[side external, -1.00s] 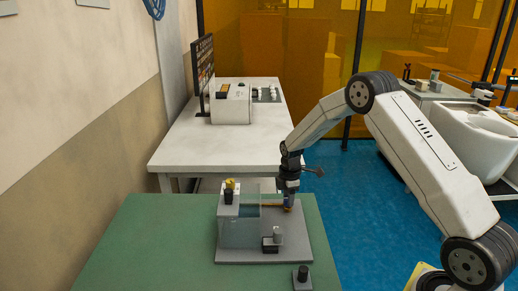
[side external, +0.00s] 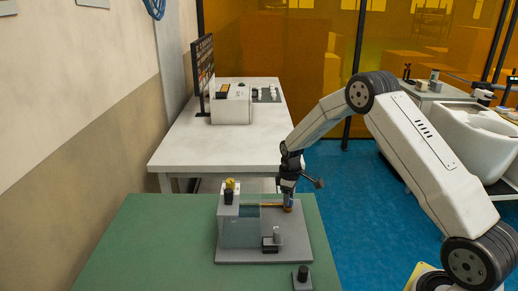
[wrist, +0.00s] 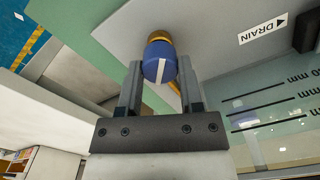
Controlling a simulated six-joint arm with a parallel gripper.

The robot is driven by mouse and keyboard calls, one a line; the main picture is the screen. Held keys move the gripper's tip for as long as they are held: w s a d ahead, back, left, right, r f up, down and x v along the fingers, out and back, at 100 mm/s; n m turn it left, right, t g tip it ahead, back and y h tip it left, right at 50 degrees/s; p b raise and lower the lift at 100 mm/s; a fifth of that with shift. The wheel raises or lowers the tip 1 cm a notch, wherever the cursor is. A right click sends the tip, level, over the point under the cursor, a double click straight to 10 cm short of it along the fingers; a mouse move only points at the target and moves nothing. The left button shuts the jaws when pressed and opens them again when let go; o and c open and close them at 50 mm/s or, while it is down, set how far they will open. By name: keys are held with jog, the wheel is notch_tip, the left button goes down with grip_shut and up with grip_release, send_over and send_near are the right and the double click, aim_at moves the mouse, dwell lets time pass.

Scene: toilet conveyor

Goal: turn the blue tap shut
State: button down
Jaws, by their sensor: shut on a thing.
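The blue tap (wrist: 160,62) is a round blue knob with a white stripe, on a brass fitting (wrist: 160,36) in the wrist view. My gripper (wrist: 160,72) is shut on the tap, one finger on each side. In the side external view my gripper (side external: 288,194) points down at the right end of the brass pipe (side external: 273,206). There the tap is mostly hidden by the fingers, with only a little blue showing.
A clear tank (side external: 240,228) stands on a grey baseplate (side external: 298,243) on the green table (side external: 150,240). A small grey-topped block (side external: 271,243) stands beside the tank. The wrist view shows a DRAIN label (wrist: 262,28).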

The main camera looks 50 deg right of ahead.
jog(key=m, duration=0.5)
jog(key=shift+m, duration=2.5)
jog(key=shift+c, duration=1.2)
grip_release()
jog(key=shift+r, duration=3.95)
